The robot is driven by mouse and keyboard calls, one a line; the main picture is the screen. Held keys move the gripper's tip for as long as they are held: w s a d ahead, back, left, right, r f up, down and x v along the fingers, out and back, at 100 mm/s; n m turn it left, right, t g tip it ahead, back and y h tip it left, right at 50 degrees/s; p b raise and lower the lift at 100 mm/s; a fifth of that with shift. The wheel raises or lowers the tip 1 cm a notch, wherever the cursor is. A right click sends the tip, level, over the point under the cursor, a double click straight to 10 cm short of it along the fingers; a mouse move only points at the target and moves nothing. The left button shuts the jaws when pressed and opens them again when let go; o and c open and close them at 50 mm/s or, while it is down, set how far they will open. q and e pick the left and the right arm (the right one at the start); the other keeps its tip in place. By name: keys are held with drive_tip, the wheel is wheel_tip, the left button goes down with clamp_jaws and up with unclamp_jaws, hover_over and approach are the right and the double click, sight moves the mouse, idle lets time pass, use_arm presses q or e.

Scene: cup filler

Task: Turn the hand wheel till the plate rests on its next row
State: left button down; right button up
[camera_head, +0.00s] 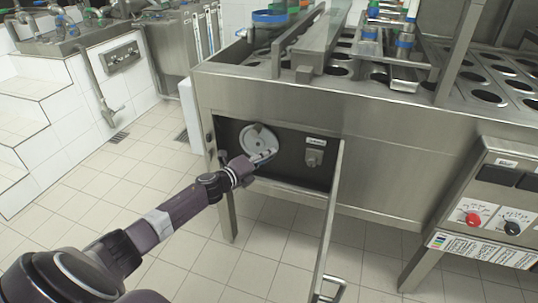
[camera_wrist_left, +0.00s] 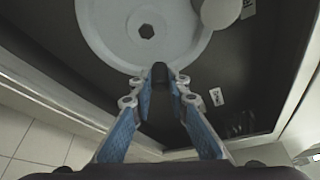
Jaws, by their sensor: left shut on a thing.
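The hand wheel (camera_head: 256,137) is a pale grey disc inside the open recess in the front of the steel machine. In the left wrist view the wheel (camera_wrist_left: 112,38) fills the top, with a dark hexagonal hub. My left gripper (camera_head: 264,157) is at the wheel's lower right edge. Its blue-padded fingers (camera_wrist_left: 159,88) are shut on a dark handle (camera_wrist_left: 159,72) at the wheel's rim. A steel plate with rows of round holes (camera_head: 508,84) lies on top of the machine. My right gripper is not in view.
The recess door (camera_head: 333,215) hangs open to the right of the wheel. A small latch or knob (camera_head: 313,157) sits right of the wheel in the recess. A control box (camera_head: 503,205) with red and black knobs stands at the right. The tiled floor on the left is clear.

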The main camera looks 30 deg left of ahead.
use_arm(q)
drive_tip(key=shift+f, duration=0.2)
drive_tip(key=c, duration=2.1)
unclamp_jaws()
drive_tip(key=shift+o, duration=1.3)
drive_tip(key=shift+r, duration=0.1)
drive_tip(key=shift+s, duration=0.15)
drive_tip(key=v, duration=1.1)
drive_tip(key=shift+s, duration=0.4)
